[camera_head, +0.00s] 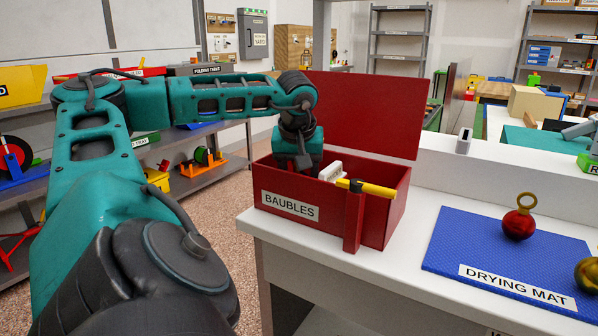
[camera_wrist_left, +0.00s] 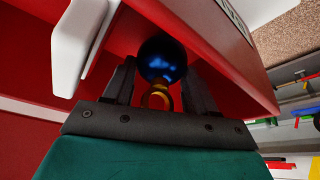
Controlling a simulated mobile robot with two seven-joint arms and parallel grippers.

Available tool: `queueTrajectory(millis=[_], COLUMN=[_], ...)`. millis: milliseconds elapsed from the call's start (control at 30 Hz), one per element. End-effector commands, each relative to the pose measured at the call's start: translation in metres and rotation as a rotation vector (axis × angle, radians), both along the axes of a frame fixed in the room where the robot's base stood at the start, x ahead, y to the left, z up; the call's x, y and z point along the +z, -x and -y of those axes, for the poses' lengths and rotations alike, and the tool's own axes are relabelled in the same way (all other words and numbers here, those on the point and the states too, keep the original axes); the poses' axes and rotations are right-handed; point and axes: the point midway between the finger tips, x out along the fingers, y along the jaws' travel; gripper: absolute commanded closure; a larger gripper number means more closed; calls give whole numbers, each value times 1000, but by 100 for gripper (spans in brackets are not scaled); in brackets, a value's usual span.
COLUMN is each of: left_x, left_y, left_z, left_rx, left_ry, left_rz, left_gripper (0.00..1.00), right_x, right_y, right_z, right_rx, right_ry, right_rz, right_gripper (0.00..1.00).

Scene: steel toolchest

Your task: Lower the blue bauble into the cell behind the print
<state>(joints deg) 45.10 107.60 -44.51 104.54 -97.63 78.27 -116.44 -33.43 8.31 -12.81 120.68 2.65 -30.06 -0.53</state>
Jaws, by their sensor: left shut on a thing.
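The blue bauble (camera_wrist_left: 162,58) is shiny and round with a gold cap and ring (camera_wrist_left: 157,97). My left gripper (camera_wrist_left: 158,85) is shut on it, with one finger on each side of the gold ring. In the head view the left gripper (camera_head: 302,160) points down into the red box (camera_head: 392,212), at its left part. The box front carries the printed label BAUBLES (camera_head: 290,206), and the gripper is behind this label. The bauble and the fingertips are hidden by the box front in the head view. I cannot tell whether the bauble touches the box floor.
The box's red lid (camera_head: 365,110) stands open behind. A white piece (camera_head: 331,171) and a yellow-topped bar (camera_head: 365,187) are at the box, right of the gripper. A blue drying mat (camera_head: 455,240) holds a red bauble (camera_head: 518,224) and a gold bauble (camera_head: 588,274).

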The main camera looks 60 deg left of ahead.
Motion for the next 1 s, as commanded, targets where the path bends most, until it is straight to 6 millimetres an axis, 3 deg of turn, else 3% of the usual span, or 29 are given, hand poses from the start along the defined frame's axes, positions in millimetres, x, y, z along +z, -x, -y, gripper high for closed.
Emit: queueTrajectory(millis=[767, 800, 1000], left_x=[-9, -9, -9], left_y=[0, 0, 0], left_z=[0, 0, 0], left_rx=[0, 0, 0], left_ry=[0, 0, 0], left_rz=[0, 0, 0], left_gripper=[56, 43, 24], right_x=[-6, -6, -6], right_y=[0, 0, 0], right_z=[0, 0, 0], right_rx=[0, 0, 0], right_ry=[0, 0, 0], right_rz=[0, 0, 0], right_gripper=[57, 57, 57])
